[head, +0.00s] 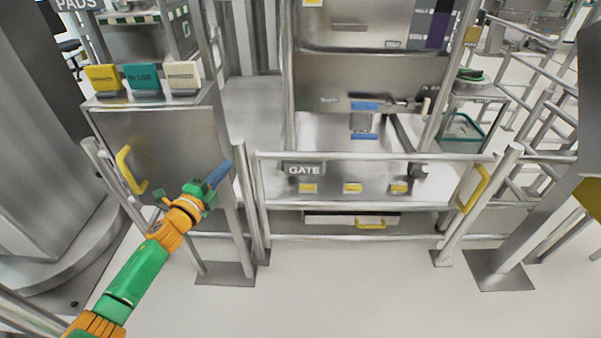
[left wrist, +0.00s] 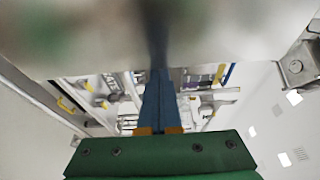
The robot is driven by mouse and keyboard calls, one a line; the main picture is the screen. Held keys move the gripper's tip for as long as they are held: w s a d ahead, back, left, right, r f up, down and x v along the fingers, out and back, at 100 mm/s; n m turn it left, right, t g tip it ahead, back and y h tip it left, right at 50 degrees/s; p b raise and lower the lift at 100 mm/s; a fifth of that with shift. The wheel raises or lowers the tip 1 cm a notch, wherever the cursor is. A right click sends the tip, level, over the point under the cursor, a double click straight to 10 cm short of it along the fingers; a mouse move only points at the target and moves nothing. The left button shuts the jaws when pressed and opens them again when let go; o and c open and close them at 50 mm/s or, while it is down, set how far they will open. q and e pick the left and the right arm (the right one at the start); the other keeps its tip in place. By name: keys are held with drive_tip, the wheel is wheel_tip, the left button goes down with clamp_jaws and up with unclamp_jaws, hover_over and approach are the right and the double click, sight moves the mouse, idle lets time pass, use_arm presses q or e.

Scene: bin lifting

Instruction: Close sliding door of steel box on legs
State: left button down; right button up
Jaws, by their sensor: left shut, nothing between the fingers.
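The steel box on legs (head: 205,115) stands at the left in the head view. Its front is a flat steel door panel (head: 180,145) with a yellow handle (head: 130,170) at the left side. I cannot tell how far the door is slid. My left gripper (head: 222,172) is shut and empty, its blue fingers at the right edge of the box front; contact is unclear. In the left wrist view the shut fingers (left wrist: 158,85) point at a blurred, close grey surface. My right gripper is not in view.
Yellow, teal and pale blocks (head: 141,77) stand on top of the box. A railed gate (head: 375,157) with a GATE sign is to its right, before a steel machine (head: 370,75). The floor (head: 330,295) in front is clear.

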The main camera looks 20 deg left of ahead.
sight(215, 164)
use_arm(q)
drive_tip(key=shift+s+a+b, duration=0.15)
drive_tip(key=shift+s+a, duration=0.1)
drive_tip(key=shift+a, duration=0.65)
drive_tip(key=shift+s+a+b, duration=0.15)
drive_tip(key=shift+s+a, duration=0.05)
drive_tip(key=shift+a, duration=0.65)
